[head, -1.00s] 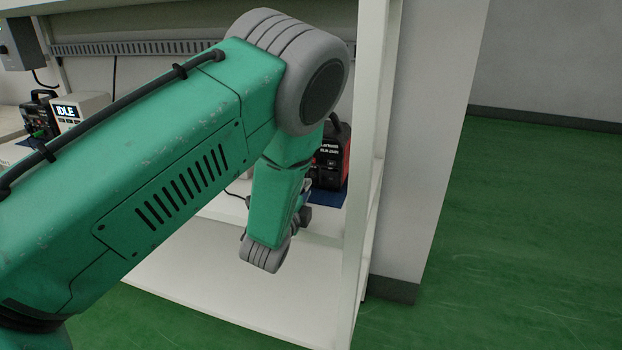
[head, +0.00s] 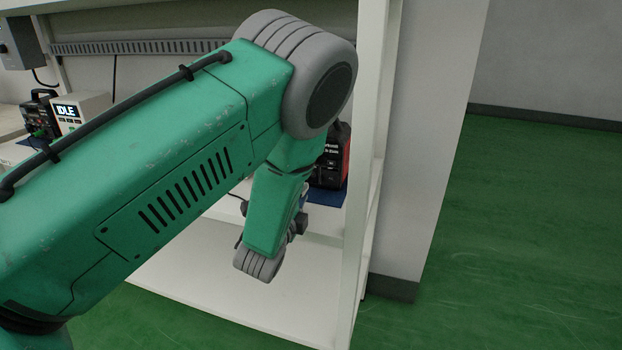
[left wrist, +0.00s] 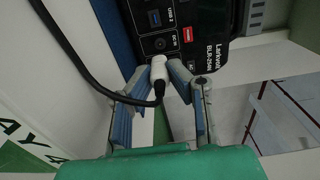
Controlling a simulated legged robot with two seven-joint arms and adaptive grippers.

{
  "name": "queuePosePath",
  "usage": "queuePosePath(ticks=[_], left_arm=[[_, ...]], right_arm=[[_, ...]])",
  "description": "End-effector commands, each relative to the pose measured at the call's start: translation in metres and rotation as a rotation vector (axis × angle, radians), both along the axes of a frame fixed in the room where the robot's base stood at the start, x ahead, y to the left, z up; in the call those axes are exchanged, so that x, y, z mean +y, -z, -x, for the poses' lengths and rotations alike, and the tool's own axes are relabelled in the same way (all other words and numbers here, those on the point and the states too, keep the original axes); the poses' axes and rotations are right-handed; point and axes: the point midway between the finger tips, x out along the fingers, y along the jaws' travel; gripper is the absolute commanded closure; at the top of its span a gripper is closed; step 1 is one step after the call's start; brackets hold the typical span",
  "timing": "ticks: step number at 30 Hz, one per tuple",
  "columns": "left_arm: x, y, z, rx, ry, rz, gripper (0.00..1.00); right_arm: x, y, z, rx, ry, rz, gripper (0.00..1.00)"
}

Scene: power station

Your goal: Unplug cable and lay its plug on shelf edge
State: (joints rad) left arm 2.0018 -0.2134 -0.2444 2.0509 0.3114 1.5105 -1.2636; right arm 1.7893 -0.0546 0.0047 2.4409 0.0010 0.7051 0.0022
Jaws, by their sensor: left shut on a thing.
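The power unit (head: 331,160), black and red, stands on the shelf, partly behind my left arm. Its panel (left wrist: 205,40) with ports and a Larkvolt label fills the top of the left wrist view. My left gripper (left wrist: 168,72) is shut on the white plug (left wrist: 158,72), just in front of the panel. A round socket (left wrist: 160,43) shows just above the plug's tip; I cannot tell whether the plug is clear of the panel. The black cable (left wrist: 82,62) bends from the plug's rear and runs up to the left. In the head view my arm mostly hides the gripper.
The shelf's white upright (head: 360,200) stands close to the right of my wrist. A blue mat (head: 328,195) lies under the unit. An IDLE display box (head: 75,112) and another dark unit (head: 40,115) stand at left. A lower shelf (head: 225,270) is bare where it shows.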

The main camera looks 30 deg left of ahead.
Motion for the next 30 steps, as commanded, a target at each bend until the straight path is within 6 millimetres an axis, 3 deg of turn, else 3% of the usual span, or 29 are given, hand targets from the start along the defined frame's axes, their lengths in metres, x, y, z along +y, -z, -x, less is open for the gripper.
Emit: queuePosePath(ticks=[30], left_arm=[[-0.008, 0.0, 0.034, 0.0, 0.0, 0.0, 1.0]], right_arm=[[0.0, -0.008, 0.0, 0.0, 0.0, 0.0, 1.0]])
